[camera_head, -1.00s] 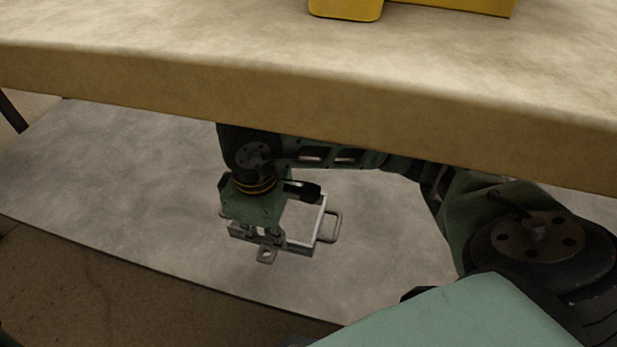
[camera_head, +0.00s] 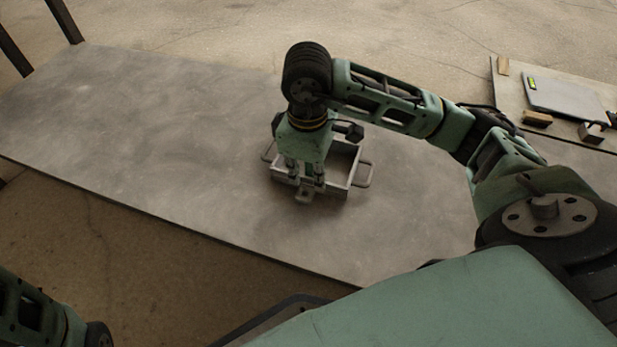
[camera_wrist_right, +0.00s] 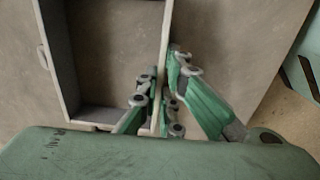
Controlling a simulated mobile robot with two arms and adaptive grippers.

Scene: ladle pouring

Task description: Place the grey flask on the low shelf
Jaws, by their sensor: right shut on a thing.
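The grey flask (camera_head: 335,189) is an open rectangular metal frame with side handles and a holed lug at the front. It sits level at or just above the low shelf (camera_head: 150,120); I cannot tell whether it touches. My right gripper (camera_head: 305,182) points down and is shut on the flask's near wall. In the right wrist view, the fingers (camera_wrist_right: 161,80) straddle one wall of the flask (camera_wrist_right: 58,62). The shelf shows beside it. My left gripper is out of view; only part of my left arm shows at the lower left.
The grey shelf is bare to the left of the flask and in front of it. At the right back, a pale board (camera_head: 508,85) carries a flat grey device (camera_head: 565,95) and small blocks (camera_head: 537,119). Dark legs (camera_head: 64,20) stand at the upper left.

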